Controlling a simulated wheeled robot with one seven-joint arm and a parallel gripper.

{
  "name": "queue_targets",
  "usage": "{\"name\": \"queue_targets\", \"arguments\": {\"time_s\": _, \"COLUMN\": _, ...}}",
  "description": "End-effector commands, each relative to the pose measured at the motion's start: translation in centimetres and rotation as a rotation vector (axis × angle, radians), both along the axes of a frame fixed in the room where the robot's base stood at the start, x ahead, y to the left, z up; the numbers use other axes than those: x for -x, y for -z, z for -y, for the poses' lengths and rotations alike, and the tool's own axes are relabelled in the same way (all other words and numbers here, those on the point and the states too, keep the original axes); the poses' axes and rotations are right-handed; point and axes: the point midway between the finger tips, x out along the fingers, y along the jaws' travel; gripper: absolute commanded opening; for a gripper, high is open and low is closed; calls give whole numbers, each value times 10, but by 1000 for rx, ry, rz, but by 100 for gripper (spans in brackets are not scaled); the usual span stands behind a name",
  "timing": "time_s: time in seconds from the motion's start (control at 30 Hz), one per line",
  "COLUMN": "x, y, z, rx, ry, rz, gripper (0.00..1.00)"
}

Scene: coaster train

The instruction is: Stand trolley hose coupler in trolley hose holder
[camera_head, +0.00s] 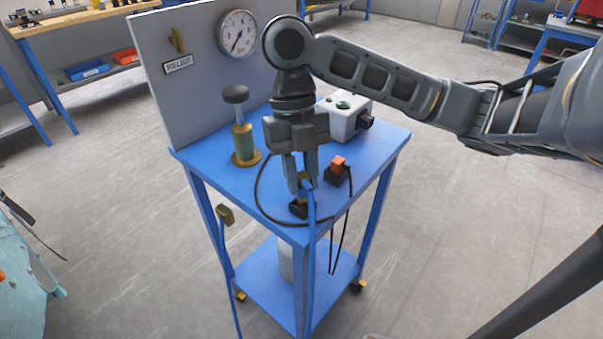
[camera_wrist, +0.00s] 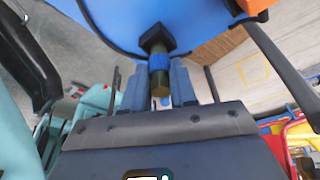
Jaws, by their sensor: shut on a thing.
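The trolley hose coupler (camera_wrist: 159,70), brass with a blue collar, is between the fingers of my gripper (camera_head: 302,188). My gripper points down over the front corner of the blue trolley top and is shut on the coupler. In the head view the fingers mostly hide the coupler. The small black trolley hose holder (camera_head: 298,209) sits at that corner, directly below the fingertips; the wrist view also shows the holder (camera_wrist: 157,38). The coupler is in line with the holder and its end meets it in the wrist view; I cannot tell how deep it sits.
An orange-topped plug in a black socket (camera_head: 337,172) stands close to the right of my gripper. A brass valve with a black knob (camera_head: 241,135), a white box (camera_head: 345,117) and a gauge panel (camera_head: 190,75) stand behind. Blue hose (camera_head: 311,250) and black cable hang at the front.

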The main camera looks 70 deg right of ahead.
Motion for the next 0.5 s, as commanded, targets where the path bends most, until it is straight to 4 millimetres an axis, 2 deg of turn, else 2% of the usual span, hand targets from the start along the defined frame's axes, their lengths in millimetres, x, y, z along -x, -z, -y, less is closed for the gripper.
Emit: {"name": "queue_targets", "arguments": {"time_s": 0.5, "x": 0, "y": 9, "z": 0, "rx": 0, "ry": 0, "rz": 0, "gripper": 0}}
